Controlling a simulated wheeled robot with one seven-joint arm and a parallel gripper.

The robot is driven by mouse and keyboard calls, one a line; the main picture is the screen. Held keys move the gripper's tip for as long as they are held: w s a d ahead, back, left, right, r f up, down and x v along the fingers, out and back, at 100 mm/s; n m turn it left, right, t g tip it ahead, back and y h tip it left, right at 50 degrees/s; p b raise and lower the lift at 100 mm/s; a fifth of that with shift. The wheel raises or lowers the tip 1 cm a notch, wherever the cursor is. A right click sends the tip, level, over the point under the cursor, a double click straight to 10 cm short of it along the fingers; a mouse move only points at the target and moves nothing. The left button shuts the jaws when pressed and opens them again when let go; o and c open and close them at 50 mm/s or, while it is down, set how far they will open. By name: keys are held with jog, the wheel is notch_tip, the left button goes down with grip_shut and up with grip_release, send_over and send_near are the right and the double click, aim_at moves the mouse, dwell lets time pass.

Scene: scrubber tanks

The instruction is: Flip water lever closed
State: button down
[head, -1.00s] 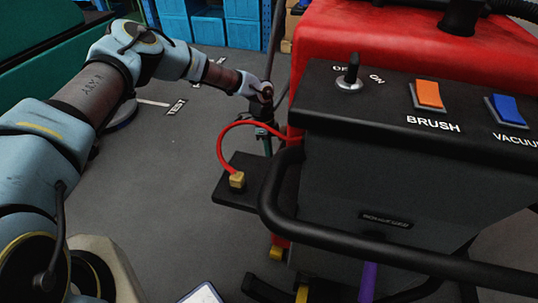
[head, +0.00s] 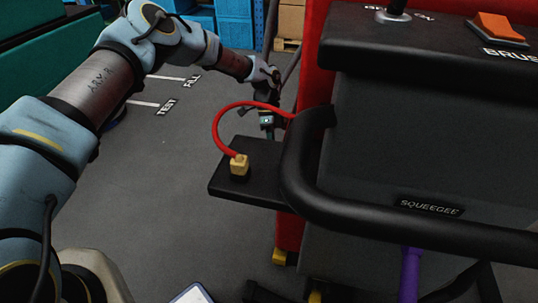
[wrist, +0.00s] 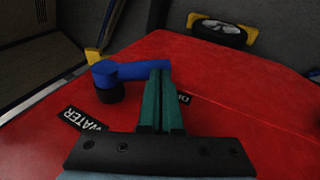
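The blue water lever (wrist: 138,72) shows in the wrist view on the machine's red side. Its round pivot (wrist: 106,80) is at the left, beside a black WATER label (wrist: 84,119). In the head view my gripper (head: 267,121) is small, beside the red machine body (head: 314,62); the lever cannot be made out there.
A black handlebar (head: 300,165) and a shelf (head: 245,190) with a red cable (head: 217,125) stand near my gripper in the head view. The grey floor is clear at left. Blue bins (head: 230,25) stand behind. A wheel (wrist: 222,32) shows in the wrist view.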

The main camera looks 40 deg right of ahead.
notch_tip(320, 180, down, 2)
jog(key=shift+s+a+f+b, duration=0.1)
jog(key=shift+a+f+b, duration=0.05)
jog(key=shift+b, duration=1)
jog(key=shift+b+x, duration=0.75)
jog(key=shift+s+a+f+b, duration=0.25)
jog(key=shift+a+f+b, duration=0.2)
jog(key=shift+a, duration=0.05)
jog(key=shift+s+a+f+b, duration=0.2)
jog(key=shift+a+f+b, duration=0.2)
jog(key=shift+a+f, duration=0.05)
jog(key=v, duration=1)
jog(key=shift+r, duration=0.35)
jog(key=shift+w, duration=0.1)
